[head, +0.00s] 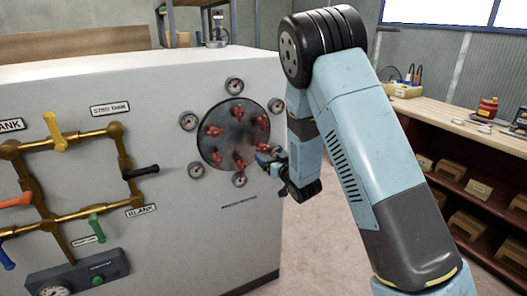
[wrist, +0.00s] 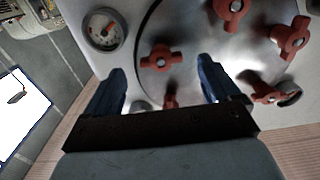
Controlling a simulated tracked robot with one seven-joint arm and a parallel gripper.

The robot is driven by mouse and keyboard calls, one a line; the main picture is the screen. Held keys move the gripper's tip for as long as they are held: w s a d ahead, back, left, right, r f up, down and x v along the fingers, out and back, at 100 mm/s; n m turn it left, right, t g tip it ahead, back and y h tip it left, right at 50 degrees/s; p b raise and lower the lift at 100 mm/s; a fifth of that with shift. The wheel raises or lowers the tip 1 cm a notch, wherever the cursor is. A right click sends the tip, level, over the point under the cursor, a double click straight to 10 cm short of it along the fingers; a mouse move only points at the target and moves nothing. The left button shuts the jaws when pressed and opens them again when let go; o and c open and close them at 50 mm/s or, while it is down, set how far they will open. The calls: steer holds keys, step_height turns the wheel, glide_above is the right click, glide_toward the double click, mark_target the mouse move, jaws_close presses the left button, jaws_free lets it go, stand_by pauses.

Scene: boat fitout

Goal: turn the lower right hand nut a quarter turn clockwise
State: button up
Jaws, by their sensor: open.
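A round dark plate (head: 226,140) on the white panel carries several red winged nuts. The lower right nut is close by my gripper (head: 268,163) in the head view, at the plate's lower right edge, and is partly covered there. In the wrist view my gripper (wrist: 163,82) is open, with its two blue fingers apart and nothing held. One red nut (wrist: 160,57) shows between and beyond the fingertips. Another red nut (wrist: 170,101) is mostly hidden behind the gripper body. I cannot tell for certain which one is the lower right nut, or whether a finger touches it.
Small round gauges ring the plate, one (wrist: 103,30) close to a finger in the wrist view. Brass pipes with coloured valve handles (head: 140,172) are on the panel's left. A workbench (head: 450,115) stands at right, with open floor between.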

mark_target(264, 151)
steer(key=shift+x, duration=3.05)
steer(key=shift+c, duration=0.3)
steer(key=c, duration=0.9)
